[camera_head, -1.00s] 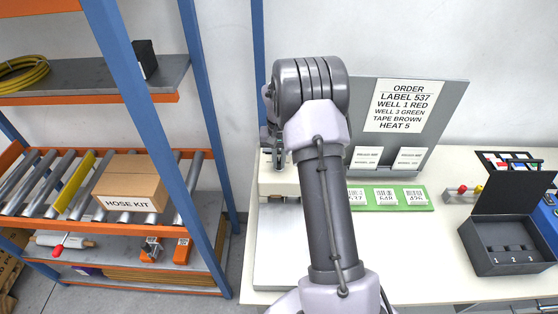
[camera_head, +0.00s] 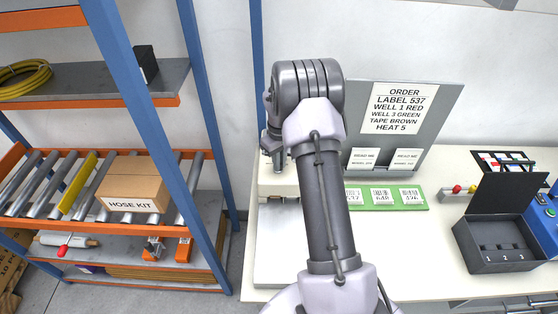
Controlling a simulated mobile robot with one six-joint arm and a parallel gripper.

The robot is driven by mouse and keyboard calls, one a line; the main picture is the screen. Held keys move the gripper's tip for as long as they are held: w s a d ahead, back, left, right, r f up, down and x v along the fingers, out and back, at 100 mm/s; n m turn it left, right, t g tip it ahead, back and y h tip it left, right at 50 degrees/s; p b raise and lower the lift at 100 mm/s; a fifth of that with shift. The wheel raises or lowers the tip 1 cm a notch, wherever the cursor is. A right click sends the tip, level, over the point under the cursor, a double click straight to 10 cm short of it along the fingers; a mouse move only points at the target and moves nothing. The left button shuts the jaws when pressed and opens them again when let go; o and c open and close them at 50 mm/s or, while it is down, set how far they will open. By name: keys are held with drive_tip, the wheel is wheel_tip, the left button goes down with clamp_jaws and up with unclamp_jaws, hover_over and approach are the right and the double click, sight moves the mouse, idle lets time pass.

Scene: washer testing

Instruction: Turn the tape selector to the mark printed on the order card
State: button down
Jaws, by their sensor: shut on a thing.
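The order card (camera_head: 398,107) is on the grey upright board at the back and reads LABEL 537, WELL 1 RED, WELL 3 GREEN, TAPE BROWN, HEAT 5. My gripper (camera_head: 273,157) is pointed down at the left end of the bench, just over a pale machine (camera_head: 278,182). My arm covers part of both. The gripper is shut on what seems to be the tape selector at the top of this machine. The selector itself and its marks are hidden or too small to read.
Two READ ME cards (camera_head: 363,158) stand below the order card. A green strip (camera_head: 412,205) with label cards lies on the bench. An open black case (camera_head: 495,240) stands at right, near a blue box (camera_head: 543,215). A shelf rack (camera_head: 215,240) stands close at left.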

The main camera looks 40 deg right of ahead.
drive_tip(key=shift+n, duration=0.5)
drive_tip(key=c, duration=1.5)
unclamp_jaws()
drive_tip(key=shift+o, duration=0.2)
drive_tip(key=shift+r, duration=0.1)
wheel_tip(320, 180, up, 17)
drive_tip(key=p, duration=0.3)
drive_tip(key=shift+r, duration=0.15)
